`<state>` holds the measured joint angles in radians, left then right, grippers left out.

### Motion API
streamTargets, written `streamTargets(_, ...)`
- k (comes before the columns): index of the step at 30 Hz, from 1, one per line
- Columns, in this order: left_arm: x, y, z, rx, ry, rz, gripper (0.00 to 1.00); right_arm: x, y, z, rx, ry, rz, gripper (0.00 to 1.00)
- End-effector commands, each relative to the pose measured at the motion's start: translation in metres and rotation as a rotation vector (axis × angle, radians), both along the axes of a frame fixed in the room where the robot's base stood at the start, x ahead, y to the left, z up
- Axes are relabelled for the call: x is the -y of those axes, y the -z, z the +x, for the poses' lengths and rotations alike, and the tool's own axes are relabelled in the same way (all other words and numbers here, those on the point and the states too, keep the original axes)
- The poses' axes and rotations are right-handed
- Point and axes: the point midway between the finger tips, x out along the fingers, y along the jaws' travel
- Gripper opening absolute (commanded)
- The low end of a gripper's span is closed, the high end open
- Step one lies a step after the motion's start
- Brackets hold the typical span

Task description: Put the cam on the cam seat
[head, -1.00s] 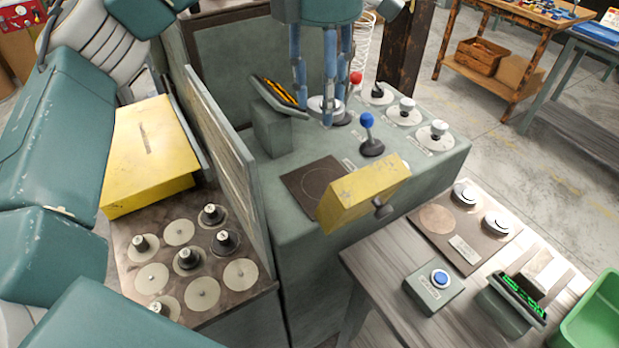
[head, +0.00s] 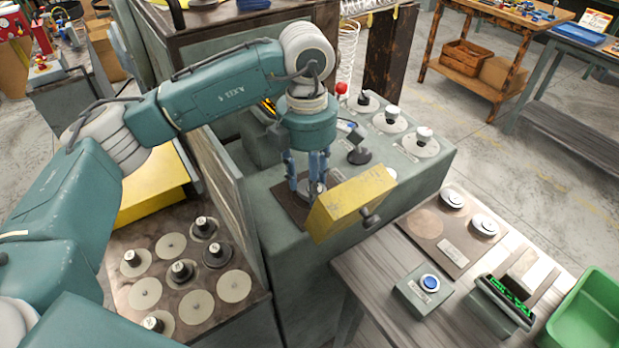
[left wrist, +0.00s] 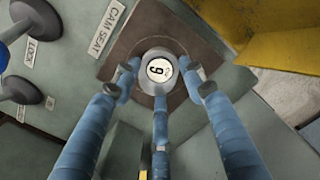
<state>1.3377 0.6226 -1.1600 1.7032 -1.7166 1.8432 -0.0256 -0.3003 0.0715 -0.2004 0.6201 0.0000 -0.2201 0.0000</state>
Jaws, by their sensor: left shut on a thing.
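The cam is a grey disc with a white label bearing a single digit, in the left wrist view (left wrist: 160,68); in the head view it is mostly hidden by the fingers. My left gripper (head: 308,188) points down and is shut on the cam, its three blue fingers around it. The cam seat is a dark brown square plate (left wrist: 127,45) on the grey machine top, with a "CAM SEAT" label beside it. The cam is over the middle of this plate (head: 286,203). I cannot tell whether it touches the plate. My right gripper is not in view.
A yellow block-shaped guard (head: 350,203) with a knob stands close to the right of the fingers. A tall panel (head: 222,185) rises on the left, beside a board of several pegged discs (head: 172,246).

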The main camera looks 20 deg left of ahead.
Motion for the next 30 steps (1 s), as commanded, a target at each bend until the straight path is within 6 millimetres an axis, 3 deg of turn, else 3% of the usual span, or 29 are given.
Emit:
streamTargets(10, 0.000, 0.004, 0.001, 0.003, 0.001, -0.001, 0.00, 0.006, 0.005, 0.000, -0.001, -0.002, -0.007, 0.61)
streamTargets(11, 0.000, 0.004, 0.000, 0.002, 0.001, 0.000, 0.44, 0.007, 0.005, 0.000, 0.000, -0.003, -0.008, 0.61)
streamTargets(14, 0.000, 0.003, 0.000, 0.001, 0.001, 0.000, 0.61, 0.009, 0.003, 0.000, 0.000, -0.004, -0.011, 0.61)
streamTargets(26, 0.000, -0.005, 0.001, 0.004, 0.001, -0.001, 0.61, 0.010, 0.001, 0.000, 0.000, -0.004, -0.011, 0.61)
streamTargets(30, 0.000, -0.028, 0.002, 0.008, 0.002, -0.002, 0.61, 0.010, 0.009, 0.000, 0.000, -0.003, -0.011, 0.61)
